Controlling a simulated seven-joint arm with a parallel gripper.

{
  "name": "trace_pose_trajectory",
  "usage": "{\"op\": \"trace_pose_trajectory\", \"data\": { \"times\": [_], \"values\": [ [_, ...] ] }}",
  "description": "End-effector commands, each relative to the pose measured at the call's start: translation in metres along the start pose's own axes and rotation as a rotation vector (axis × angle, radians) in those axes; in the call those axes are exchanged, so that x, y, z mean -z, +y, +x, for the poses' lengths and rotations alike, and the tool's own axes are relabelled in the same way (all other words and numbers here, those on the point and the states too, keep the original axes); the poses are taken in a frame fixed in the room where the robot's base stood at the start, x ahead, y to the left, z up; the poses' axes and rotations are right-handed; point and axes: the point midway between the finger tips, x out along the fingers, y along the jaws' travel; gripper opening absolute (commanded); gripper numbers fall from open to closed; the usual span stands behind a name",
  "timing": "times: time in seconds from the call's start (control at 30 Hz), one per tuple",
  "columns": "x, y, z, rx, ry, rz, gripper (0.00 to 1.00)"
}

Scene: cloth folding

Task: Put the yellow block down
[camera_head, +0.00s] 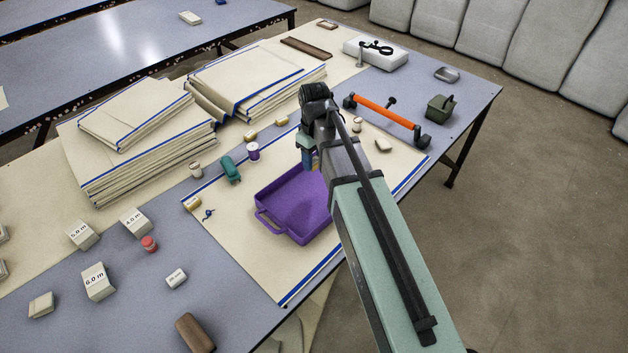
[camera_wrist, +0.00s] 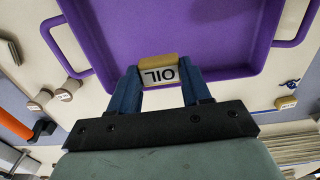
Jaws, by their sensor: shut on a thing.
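In the wrist view the block shows against the near rim and floor of the purple tray (camera_wrist: 185,35). In the head view my gripper (camera_head: 311,160) points down at the far right side of the purple tray (camera_head: 293,207). My arm hides part of the tray there, and I cannot make out the block. I cannot tell whether the block touches anything below. The visible tray floor is empty.
An orange-handled tool (camera_head: 385,109) lies to the right. Cloth stacks (camera_head: 150,165) fill the back left.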

Motion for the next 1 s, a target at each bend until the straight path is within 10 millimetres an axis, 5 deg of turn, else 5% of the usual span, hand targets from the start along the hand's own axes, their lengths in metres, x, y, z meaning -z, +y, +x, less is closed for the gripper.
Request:
{"op": "trace_pose_trajectory", "data": {
  "times": [0.33, 1.0],
  "values": [
    [0.0, 0.0, 0.047, 0.001, -0.001, 0.002, 0.19],
    [0.0, 0.0, 0.09, 0.0, 0.0, 0.003, 0.19]
  ]
}}
